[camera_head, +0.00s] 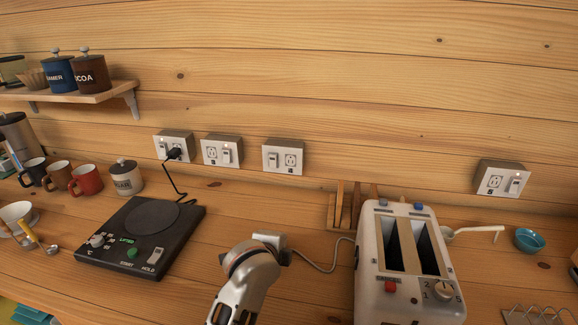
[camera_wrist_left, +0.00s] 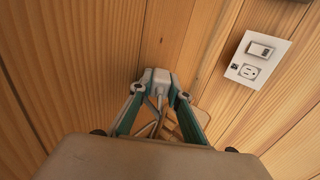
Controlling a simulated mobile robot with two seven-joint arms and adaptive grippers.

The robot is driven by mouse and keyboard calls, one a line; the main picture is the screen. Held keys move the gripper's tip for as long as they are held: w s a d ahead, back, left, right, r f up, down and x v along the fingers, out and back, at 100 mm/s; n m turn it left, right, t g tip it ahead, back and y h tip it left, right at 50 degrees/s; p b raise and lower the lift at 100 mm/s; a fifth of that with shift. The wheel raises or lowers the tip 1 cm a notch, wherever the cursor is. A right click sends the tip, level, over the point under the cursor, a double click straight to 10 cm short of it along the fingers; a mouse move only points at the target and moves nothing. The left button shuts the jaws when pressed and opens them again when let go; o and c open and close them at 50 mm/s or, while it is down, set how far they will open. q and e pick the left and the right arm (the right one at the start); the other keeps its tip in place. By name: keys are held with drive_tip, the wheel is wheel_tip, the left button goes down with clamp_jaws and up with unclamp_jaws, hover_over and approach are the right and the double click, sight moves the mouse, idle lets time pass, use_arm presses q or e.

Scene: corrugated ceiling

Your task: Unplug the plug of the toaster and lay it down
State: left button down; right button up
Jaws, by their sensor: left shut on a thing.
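The toaster (camera_head: 369,265) is white with two slots, a red button and a dial, and stands at the right of centre in the head view. Its grey cord (camera_head: 320,268) runs left from it to my left gripper (camera_head: 278,245). In the left wrist view, my left gripper (camera_wrist_left: 159,88) is shut on the white plug (camera_wrist_left: 158,80), with the cord hanging back from it. The plug is apart from the wall outlet (camera_wrist_left: 250,62), whose socket is empty; this outlet also appears in the head view (camera_head: 283,157). The plug is hidden in the head view. My right gripper is not in view.
A black hotplate (camera_head: 125,252) stands left of my gripper, its plug in the leftmost outlet. Mugs and a jar (camera_head: 126,178) stand at the left back. A wooden rack (camera_head: 332,212) is behind the toaster's left side.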

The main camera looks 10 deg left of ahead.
use_arm(q)
drive_tip(key=shift+f, duration=0.25)
drive_tip(key=shift+s+f, duration=0.15)
drive_tip(key=shift+f, duration=0.3)
drive_tip(key=c, duration=1.8)
unclamp_jaws()
drive_tip(key=shift+f, duration=0.1)
